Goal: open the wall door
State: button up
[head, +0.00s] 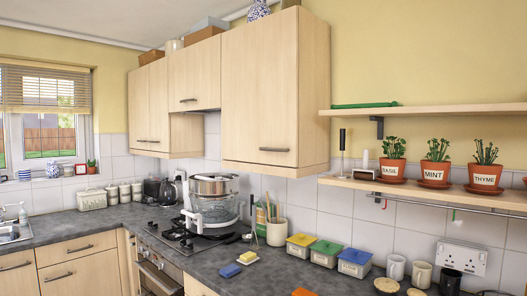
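The wall cabinets hang on the tiled and yellow wall. The nearest and largest wall door (260,90) is pale wood and looks shut, flush with its cabinet. Its dark bar handle (274,149) lies horizontally near the bottom edge. A smaller wall door (194,77) to its left, above the hob, also looks shut, with a handle (188,100) low on it. Further left is a pair of pale wall doors (148,105), also shut. The task does not say which wall door is meant. My gripper is not in view.
A tall silver and white pot (212,205) stands on the hob (190,235) below the cabinets. A utensil holder (276,233) and several lidded boxes (327,252) line the counter. Open shelves (420,189) with herb pots are right of the large door. The air before the doors looks clear.

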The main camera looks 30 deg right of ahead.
aim_at(259, 91)
jog(key=i, duration=2)
jog(key=u, duration=0.2)
